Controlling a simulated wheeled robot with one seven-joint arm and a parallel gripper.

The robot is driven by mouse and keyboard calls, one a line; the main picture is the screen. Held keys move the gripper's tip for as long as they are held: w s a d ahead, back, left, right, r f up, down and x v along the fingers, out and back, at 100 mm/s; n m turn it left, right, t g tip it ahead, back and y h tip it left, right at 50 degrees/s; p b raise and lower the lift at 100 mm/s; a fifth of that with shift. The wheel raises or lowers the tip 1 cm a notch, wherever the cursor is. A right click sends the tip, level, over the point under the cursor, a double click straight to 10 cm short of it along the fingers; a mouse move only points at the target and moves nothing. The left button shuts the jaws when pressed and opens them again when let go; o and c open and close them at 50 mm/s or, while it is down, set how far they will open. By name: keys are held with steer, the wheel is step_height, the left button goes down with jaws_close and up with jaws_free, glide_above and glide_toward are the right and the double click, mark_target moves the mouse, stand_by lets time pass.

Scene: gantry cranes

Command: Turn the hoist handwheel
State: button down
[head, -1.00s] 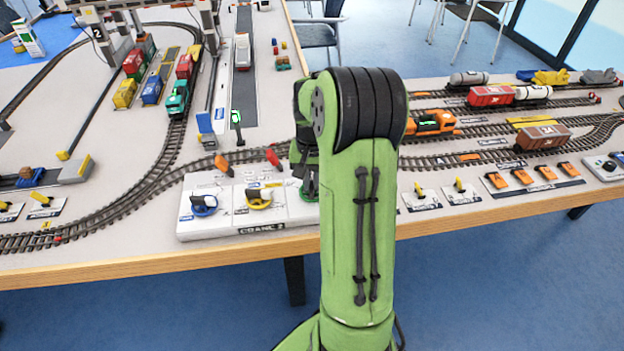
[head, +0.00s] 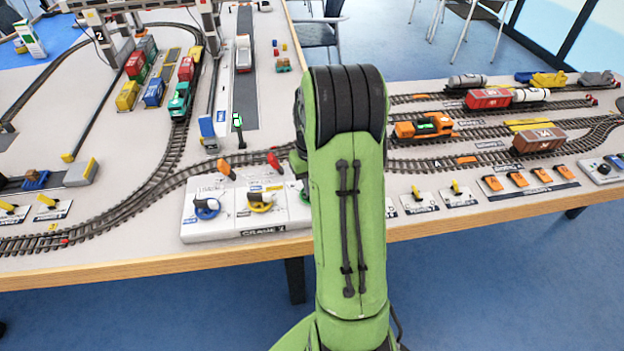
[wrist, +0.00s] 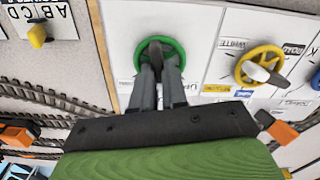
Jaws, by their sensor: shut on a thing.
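In the wrist view, a green handwheel (wrist: 178,48) is mounted on a white panel. My gripper (wrist: 158,62) reaches into it with both fingers, shut on its middle part inside the rim. The fingers hide much of the hub and the lower rim. In the head view, my arm covers the gripper and most of the green wheel. A yellow handwheel (head: 261,207) and a blue handwheel (head: 206,212) sit to its left on the same crane panel (head: 215,232). The yellow wheel also shows at the right in the wrist view (wrist: 241,70).
Orange levers (head: 226,169) and a red lever (head: 273,161) stand behind the panel. Model tracks run close behind it, with an orange locomotive (head: 424,126) to the right. Small yellow switches (head: 416,192) are right of my arm. The table's wooden edge (head: 150,258) is in front.

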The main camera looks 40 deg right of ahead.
steer(key=n+p, duration=0.1)
steer(key=n, duration=0.2)
steer(key=shift+n, duration=0.3)
steer(key=shift+n+p, duration=0.35)
steer(key=shift+n, duration=1.45)
steer(key=c, duration=1.2)
jaws_free()
steer(key=shift+o, duration=0.2)
steer(key=shift+r, duration=0.1)
step_height(320, 180, up, 16)
steer(key=p, duration=0.4)
steer(key=shift+f+p, duration=0.2)
steer(key=shift+p, duration=0.2)
